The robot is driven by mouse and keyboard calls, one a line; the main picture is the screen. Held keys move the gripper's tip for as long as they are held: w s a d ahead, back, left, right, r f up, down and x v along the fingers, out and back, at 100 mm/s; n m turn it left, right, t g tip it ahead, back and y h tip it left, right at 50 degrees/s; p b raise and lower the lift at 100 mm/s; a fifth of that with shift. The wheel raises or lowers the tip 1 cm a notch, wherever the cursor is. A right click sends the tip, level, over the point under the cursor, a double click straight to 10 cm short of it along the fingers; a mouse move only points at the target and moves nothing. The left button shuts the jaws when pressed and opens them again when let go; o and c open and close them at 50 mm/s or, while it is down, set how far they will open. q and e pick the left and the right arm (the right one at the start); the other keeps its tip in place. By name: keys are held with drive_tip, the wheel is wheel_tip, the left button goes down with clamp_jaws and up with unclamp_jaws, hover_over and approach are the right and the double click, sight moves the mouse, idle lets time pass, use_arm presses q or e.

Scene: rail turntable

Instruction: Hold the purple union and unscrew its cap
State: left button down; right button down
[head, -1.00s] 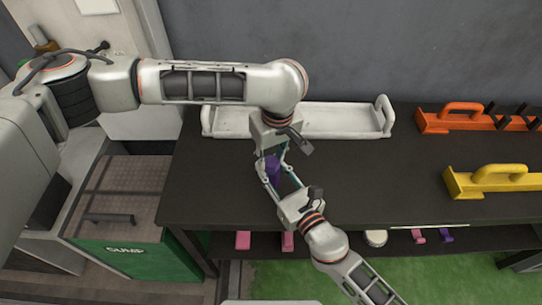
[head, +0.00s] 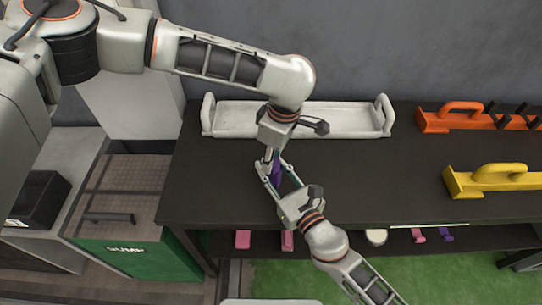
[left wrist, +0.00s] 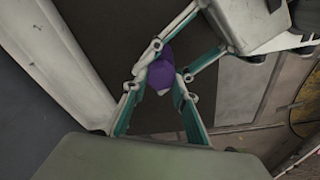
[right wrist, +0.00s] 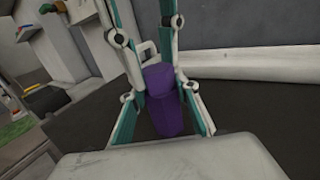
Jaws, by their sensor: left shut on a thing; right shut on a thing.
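The purple union (head: 276,173) is upright above the black table, between both grippers. Its cap (right wrist: 158,75) and lower body (right wrist: 166,116) show in the right wrist view. My left gripper (head: 270,158) comes down from above and is shut on the cap. My right gripper (head: 268,177) reaches in from the lower right and is shut on the body. In the left wrist view the purple union (left wrist: 161,73) sits between the fingers of both grippers, which cross close together. The fingers hide part of the union, and the thread cannot be seen.
A white tray (head: 235,117) with end handles stands behind the grippers on the black table (head: 370,185). An orange holder (head: 455,122) and a yellow holder (head: 495,180) lie at the right. Pink and purple pieces sit on the lower shelf. The table's middle right is clear.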

use_arm(q)
drive_tip(key=shift+s+a+f+n, duration=0.1)
drive_tip(key=shift+s+f+n, duration=0.1)
drive_tip(key=shift+n, duration=0.3)
drive_tip(key=shift+s+f+n, duration=0.1)
drive_tip(key=shift+n, duration=0.5)
drive_tip(key=c, duration=1.5)
unclamp_jaws()
drive_tip(key=shift+a, duration=0.1)
drive_tip(key=shift+o, duration=0.3)
drive_tip(key=shift+w, duration=0.2)
